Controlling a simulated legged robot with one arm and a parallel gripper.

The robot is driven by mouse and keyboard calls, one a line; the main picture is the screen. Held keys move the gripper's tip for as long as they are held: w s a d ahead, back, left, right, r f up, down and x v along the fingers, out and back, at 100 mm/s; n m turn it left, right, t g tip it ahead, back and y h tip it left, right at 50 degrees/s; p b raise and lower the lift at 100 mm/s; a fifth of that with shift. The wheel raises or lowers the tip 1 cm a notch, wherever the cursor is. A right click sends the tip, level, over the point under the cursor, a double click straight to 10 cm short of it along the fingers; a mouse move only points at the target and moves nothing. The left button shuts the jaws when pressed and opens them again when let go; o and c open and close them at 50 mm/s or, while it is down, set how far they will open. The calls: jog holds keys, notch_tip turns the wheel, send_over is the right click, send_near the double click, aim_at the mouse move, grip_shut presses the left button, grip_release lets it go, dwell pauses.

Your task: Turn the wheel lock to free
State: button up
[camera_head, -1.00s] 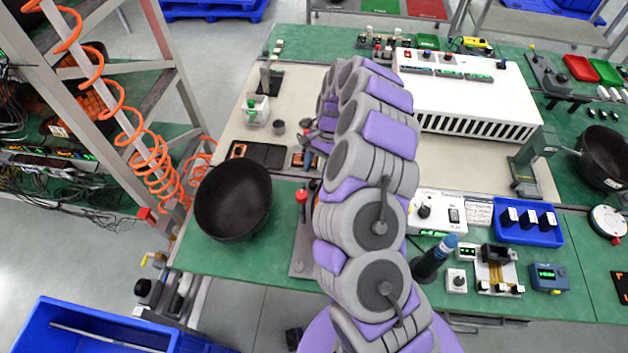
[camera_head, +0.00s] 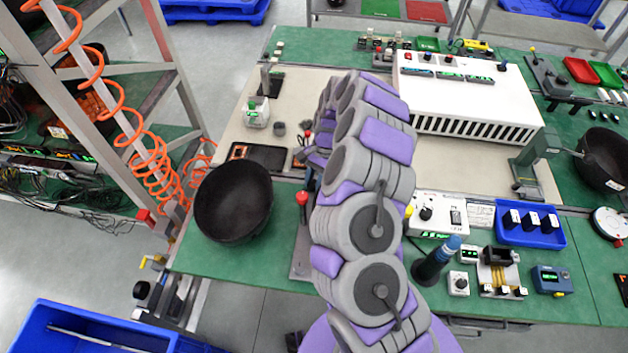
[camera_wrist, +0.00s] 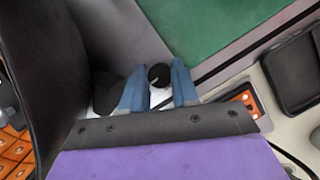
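I cannot pick out the wheel lock for certain in either view. In the wrist view, my gripper (camera_wrist: 159,88) has two blue fingers spread apart. A round black knob (camera_wrist: 159,75) with a light mark shows between them. I cannot tell whether the fingers touch it or what it belongs to. In the head view my grey and purple arm reaches over the bench and hides most of the gripper. A yellow-handled fitting (camera_head: 152,262) sits low by the bench's left leg.
A black bowl (camera_head: 233,201) stands on the green bench (camera_head: 215,262) left of my arm. A red-knobbed lever (camera_head: 302,198) stands close beside my arm. A white vented box (camera_head: 465,95) is behind it. A rack with an orange coiled hose (camera_head: 150,155) is at the left.

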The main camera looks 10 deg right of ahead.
grip_shut()
jog(key=n+h+p, duration=0.1)
jog(key=n, duration=0.3)
jog(key=shift+w+g, duration=0.1)
jog(key=shift+g, duration=0.3)
jog(key=n+h+p, duration=0.1)
jog(key=n+p, duration=0.1)
jog(key=n, duration=0.1)
jog(key=shift+a+r+n+g, duration=0.1)
jog(key=shift+n+g, duration=0.2)
jog(key=n+h+p, duration=0.1)
jog(key=n, duration=0.1)
jog(key=n+h+p, duration=0.1)
jog(key=n, duration=0.2)
jog(key=shift+w+a+h+p, duration=0.1)
jog(key=shift+h+p, duration=0.2)
jog(key=n+t+h+p, duration=0.1)
jog(key=n+p, duration=0.1)
jog(key=n, duration=0.2)
jog(key=shift+a+n, duration=0.1)
jog(key=shift+n, duration=0.2)
